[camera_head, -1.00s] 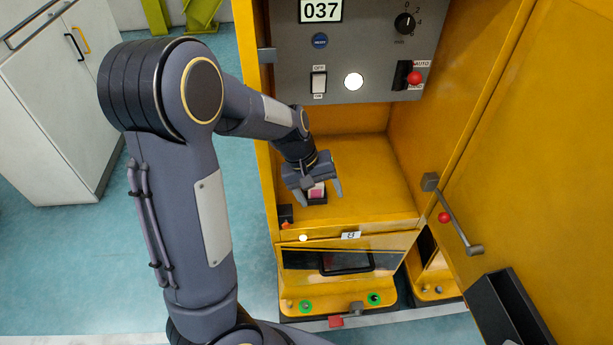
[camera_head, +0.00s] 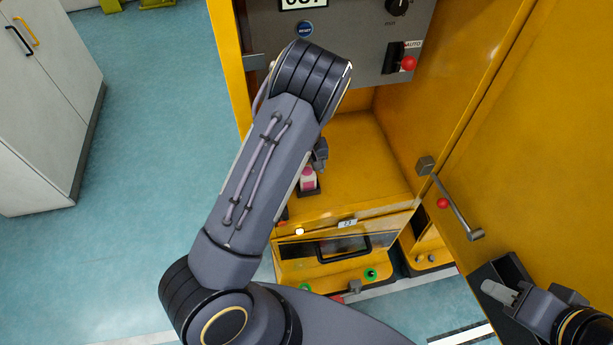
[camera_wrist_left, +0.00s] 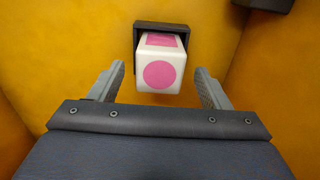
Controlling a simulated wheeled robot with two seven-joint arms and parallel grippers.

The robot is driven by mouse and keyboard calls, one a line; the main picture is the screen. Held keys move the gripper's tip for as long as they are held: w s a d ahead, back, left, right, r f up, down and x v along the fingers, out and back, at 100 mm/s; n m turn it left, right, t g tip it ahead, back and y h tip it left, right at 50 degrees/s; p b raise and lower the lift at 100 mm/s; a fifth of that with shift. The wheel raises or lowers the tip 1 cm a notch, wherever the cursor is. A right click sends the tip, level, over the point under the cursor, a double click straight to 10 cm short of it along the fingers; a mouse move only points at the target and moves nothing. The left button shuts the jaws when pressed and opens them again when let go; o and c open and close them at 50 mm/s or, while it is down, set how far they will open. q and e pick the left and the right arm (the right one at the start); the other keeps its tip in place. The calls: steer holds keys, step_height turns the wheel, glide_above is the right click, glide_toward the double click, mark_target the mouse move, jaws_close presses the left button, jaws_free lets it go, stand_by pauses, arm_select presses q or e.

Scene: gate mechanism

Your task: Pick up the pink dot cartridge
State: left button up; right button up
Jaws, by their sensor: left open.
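The pink dot cartridge (camera_wrist_left: 160,66) is a white block with a pink round dot and a pink patch on top. In the left wrist view it sits in a dark holder (camera_wrist_left: 180,32) on the yellow surface. My left gripper (camera_wrist_left: 159,83) is open, with one finger on each side of the cartridge's near end and a gap on both sides. In the head view the cartridge (camera_head: 308,180) stands inside the yellow cabinet, and my left arm hides most of the left gripper (camera_head: 320,155). My right gripper (camera_head: 497,291) is at the lower right, by a black bin.
The yellow cabinet (camera_head: 375,165) has side walls around the cartridge and a grey control panel (camera_head: 385,65) above. The black bin (camera_head: 490,272) is at the lower right. Yellow floor right of the cartridge is clear.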

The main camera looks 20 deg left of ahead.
arm_select(q)
step_height(320, 180, down, 3)
steer(key=shift+f, duration=0.2)
steer(key=c, duration=1.2)
steer(key=shift+o, duration=0.2)
steer(key=shift+r, duration=0.1)
